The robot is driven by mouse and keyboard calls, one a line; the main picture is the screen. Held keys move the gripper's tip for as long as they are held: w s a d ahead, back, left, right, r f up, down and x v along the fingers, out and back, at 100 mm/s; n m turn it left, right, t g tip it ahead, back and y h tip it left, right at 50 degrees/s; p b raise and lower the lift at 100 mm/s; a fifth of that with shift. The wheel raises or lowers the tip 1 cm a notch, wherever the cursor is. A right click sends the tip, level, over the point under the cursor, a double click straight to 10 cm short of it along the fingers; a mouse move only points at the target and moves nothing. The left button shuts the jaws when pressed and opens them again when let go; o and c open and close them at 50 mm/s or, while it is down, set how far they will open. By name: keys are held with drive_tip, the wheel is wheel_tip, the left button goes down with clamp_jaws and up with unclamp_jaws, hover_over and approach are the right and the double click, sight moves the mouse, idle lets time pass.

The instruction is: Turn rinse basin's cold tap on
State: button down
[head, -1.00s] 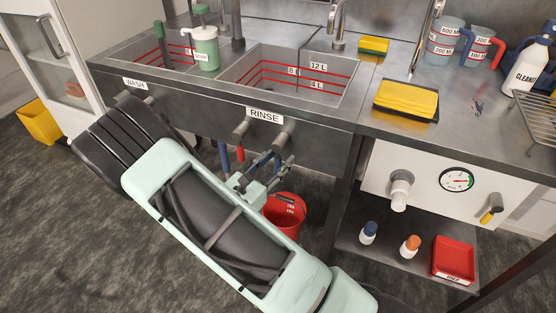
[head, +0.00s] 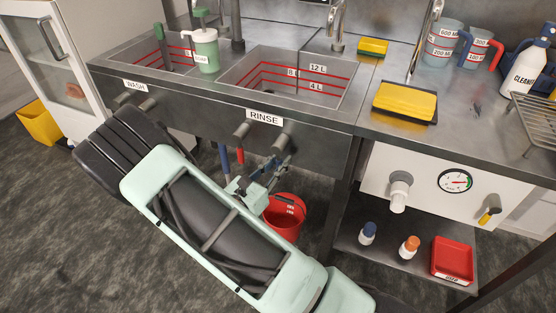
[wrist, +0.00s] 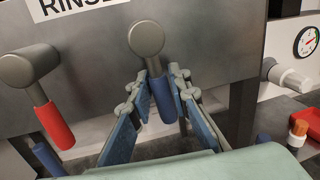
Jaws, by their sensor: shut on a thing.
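The rinse basin (head: 335,95) is the right-hand sink in the head view, with a "RINSE" label (head: 265,118) on its front panel. The cold tap has a round grey knob (wrist: 147,38) with a blue lever (wrist: 162,98) hanging down, tilted slightly, in the wrist view. My gripper (wrist: 160,78) is shut on the blue lever, one finger on each side of it just below the knob. In the head view my gripper (head: 271,174) is under the front panel, its contact largely hidden. The hot tap's red lever (wrist: 54,126) hangs at the left, apart from my fingers.
A red bucket (head: 284,224) stands on the floor behind my gripper. The wash basin (head: 130,54) is to the left. A white panel with a gauge (head: 455,181) and a lower shelf with bottles and a red tray (head: 453,258) are to the right.

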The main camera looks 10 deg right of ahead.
drive_tip(key=n+p, duration=0.1)
drive_tip(key=d+n+p, duration=0.1)
drive_tip(key=n, duration=0.1)
drive_tip(key=s+r+n+p, duration=0.1)
drive_tip(key=shift+d+t, duration=0.3)
drive_tip(key=shift+t, duration=0.1)
drive_tip(key=n+p, duration=0.2)
drive_tip(key=n, duration=0.1)
drive_tip(key=s+d+r+n+p, duration=0.1)
drive_tip(key=shift+n+t, duration=0.3)
drive_tip(key=shift+t, duration=0.1)
drive_tip(key=n, duration=0.1)
drive_tip(key=n+p, duration=0.1)
drive_tip(key=r+n+t+p, duration=0.1)
drive_tip(key=n, duration=0.1)
drive_tip(key=shift+s+d, duration=0.25)
drive_tip(key=shift+d, duration=0.15)
drive_tip(key=shift+s+d+r+n+t+y+p, duration=0.1)
drive_tip(key=shift+r+n+t+y+p, duration=0.2)
drive_tip(key=shift+n+p, duration=0.5)
drive_tip(key=shift+d+r+n+t+y+p, duration=0.15)
drive_tip(key=shift+r+n+p, duration=0.25)
drive_tip(key=shift+n, duration=0.8)
drive_tip(key=c, duration=1.8)
unclamp_jaws()
drive_tip(key=shift+o, duration=0.2)
drive_tip(key=shift+a, duration=0.1)
drive_tip(key=v, duration=1.2)
